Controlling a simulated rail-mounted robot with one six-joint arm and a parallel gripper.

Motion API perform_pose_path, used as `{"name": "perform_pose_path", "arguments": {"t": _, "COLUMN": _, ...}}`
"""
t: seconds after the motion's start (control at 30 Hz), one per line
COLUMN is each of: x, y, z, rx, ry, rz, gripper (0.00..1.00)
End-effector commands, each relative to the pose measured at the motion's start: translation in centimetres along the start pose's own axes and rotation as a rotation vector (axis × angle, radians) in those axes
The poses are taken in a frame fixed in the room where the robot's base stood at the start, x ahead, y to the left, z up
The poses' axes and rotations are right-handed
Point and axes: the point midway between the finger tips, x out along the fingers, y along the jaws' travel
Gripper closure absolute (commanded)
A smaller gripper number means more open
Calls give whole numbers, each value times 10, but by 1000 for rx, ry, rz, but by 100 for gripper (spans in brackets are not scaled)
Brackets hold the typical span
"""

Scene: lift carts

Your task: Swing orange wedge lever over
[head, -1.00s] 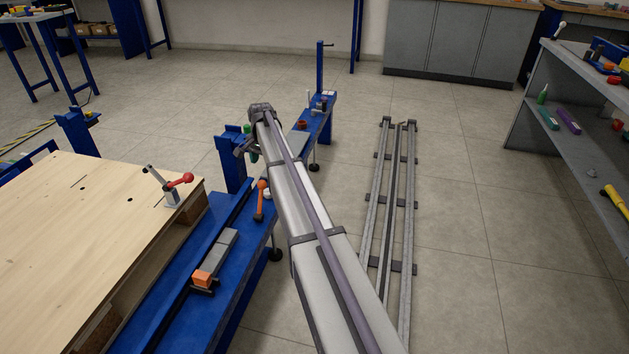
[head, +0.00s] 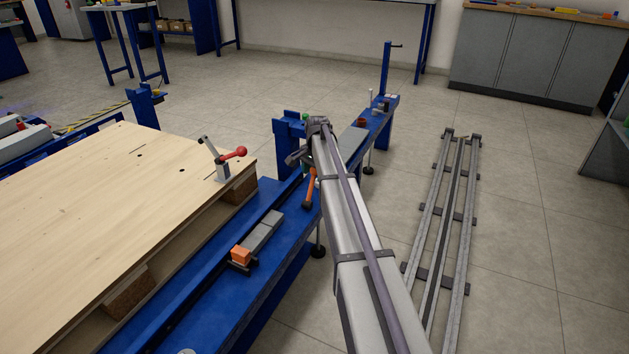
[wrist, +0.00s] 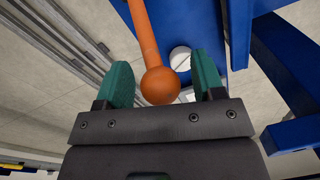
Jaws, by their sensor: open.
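The orange lever (head: 309,190) stands at the right edge of the blue bench (head: 245,295) in the head view, partly covered by my arm. In the wrist view the lever, a rod with a round orange ball end (wrist: 160,86), lies between the two teal fingers of my gripper (wrist: 163,76). My gripper is open, with a visible gap between the ball and each finger. In the head view my gripper is mostly hidden behind the end of my arm. An orange block (head: 240,254) sits against a grey bar (head: 263,231) on the bench.
A wooden tabletop (head: 90,200) with a red-knobbed clamp (head: 226,157) is left of the bench. A blue post (head: 288,140) rises close to my gripper. Grey floor rails (head: 445,225) lie at right, with open floor beyond.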

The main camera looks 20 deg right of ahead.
Motion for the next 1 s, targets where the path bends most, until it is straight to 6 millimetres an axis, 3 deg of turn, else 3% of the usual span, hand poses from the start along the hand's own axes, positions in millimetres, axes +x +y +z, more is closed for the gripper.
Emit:
{"name": "perform_pose_path", "arguments": {"t": 0.13, "x": -2, "y": 0, "z": 0, "rx": 0, "ry": 0, "rz": 0, "gripper": 38}}
{"name": "perform_pose_path", "arguments": {"t": 0.77, "x": -2, "y": 0, "z": 0, "rx": 0, "ry": 0, "rz": 0, "gripper": 98}}
{"name": "perform_pose_path", "arguments": {"t": 1.0, "x": -2, "y": 0, "z": 1, "rx": -1, "ry": 6, "rz": -1, "gripper": 100}}
